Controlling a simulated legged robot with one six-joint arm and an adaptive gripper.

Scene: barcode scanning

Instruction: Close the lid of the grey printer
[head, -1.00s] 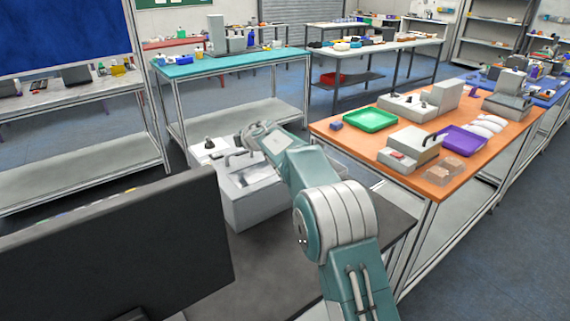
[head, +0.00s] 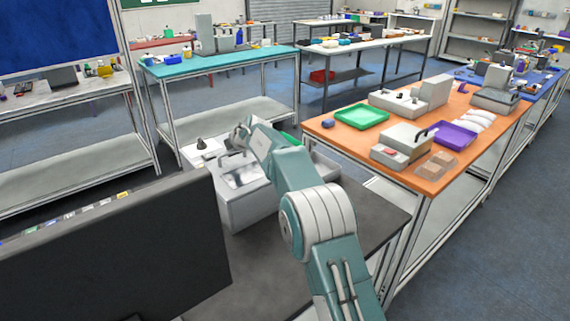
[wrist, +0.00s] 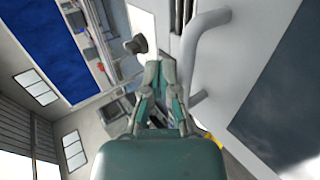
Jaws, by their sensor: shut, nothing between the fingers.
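The grey printer (head: 245,208) is a light grey box on the dark table, left of my arm in the head view. A bent grey handle (head: 232,158) stands on its upper part; it also shows as a thick curved bar in the wrist view (wrist: 194,45). How far the lid is open cannot be told. My gripper (head: 238,132) is at the printer's far side, partly hidden by my wrist. In the wrist view my gripper (wrist: 160,70) is shut and empty, its fingertips just left of the handle; whether they touch it is unclear.
A dark monitor (head: 110,250) fills the lower left. A small dark knobbed device (head: 201,144) stands left of the printer. A grey bin (head: 325,168) lies right of my arm. The orange table (head: 440,110) with trays stands further right. The dark table's front (head: 262,275) is clear.

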